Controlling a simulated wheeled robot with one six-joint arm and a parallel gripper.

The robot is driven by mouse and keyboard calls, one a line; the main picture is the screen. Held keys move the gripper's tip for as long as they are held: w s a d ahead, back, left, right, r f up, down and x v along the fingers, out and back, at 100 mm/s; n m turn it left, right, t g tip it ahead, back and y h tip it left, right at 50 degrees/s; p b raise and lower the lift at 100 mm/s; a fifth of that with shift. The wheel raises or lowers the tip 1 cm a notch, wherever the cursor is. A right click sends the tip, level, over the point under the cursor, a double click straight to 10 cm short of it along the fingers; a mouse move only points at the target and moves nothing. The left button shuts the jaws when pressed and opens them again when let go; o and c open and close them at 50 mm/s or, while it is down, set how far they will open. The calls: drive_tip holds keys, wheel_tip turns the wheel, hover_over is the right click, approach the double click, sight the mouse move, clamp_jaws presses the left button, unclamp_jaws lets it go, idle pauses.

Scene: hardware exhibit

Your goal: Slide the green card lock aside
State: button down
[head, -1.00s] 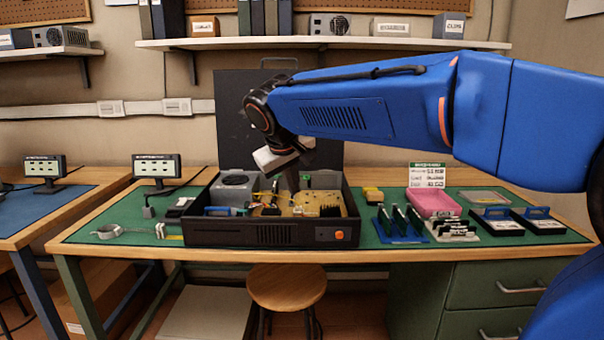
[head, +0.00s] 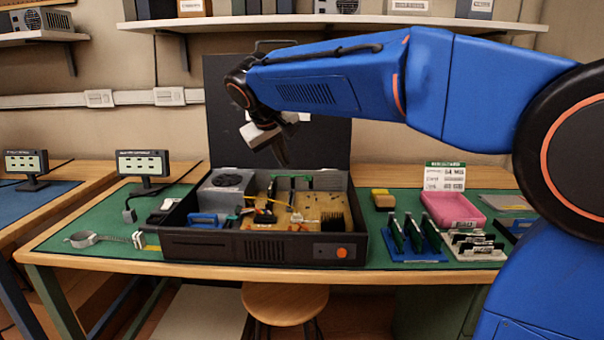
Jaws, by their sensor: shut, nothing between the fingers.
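An open black computer case (head: 180,246) stands on the green mat, its dark lid upright behind it. Inside, near the back, a dark card with a green piece (head: 300,178) at its top stands upright; this looks like the green card lock, but it is small. My gripper (head: 283,160) hangs above the back of the case, left of the green piece and apart from it. Its dark fingers are together, point down and hold nothing.
A grey power supply (head: 222,182) and a blue-handled part (head: 205,220) sit in the case's left side. Right of the case are a blue rack of cards (head: 415,250) and a pink tray (head: 455,208). A small monitor (head: 143,163) stands at the left.

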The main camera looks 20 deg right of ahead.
drive_tip(key=x, duration=1)
drive_tip(key=shift+d+f, duration=0.1)
drive_tip(key=shift+f, duration=0.05)
drive_tip(key=shift+w+d, duration=0.2)
drive_tip(key=shift+d, duration=0.35)
drive_tip(key=shift+w+d, duration=0.2)
drive_tip(key=shift+d, duration=0.3)
drive_tip(key=shift+w+d, duration=0.3)
drive_tip(key=shift+d, duration=0.4)
drive_tip(key=shift+d, duration=0.1)
drive_tip(key=shift+s+d, duration=0.2)
drive_tip(key=shift+d, duration=0.4)
drive_tip(key=shift+s+d, duration=0.2)
drive_tip(key=shift+d, duration=0.35)
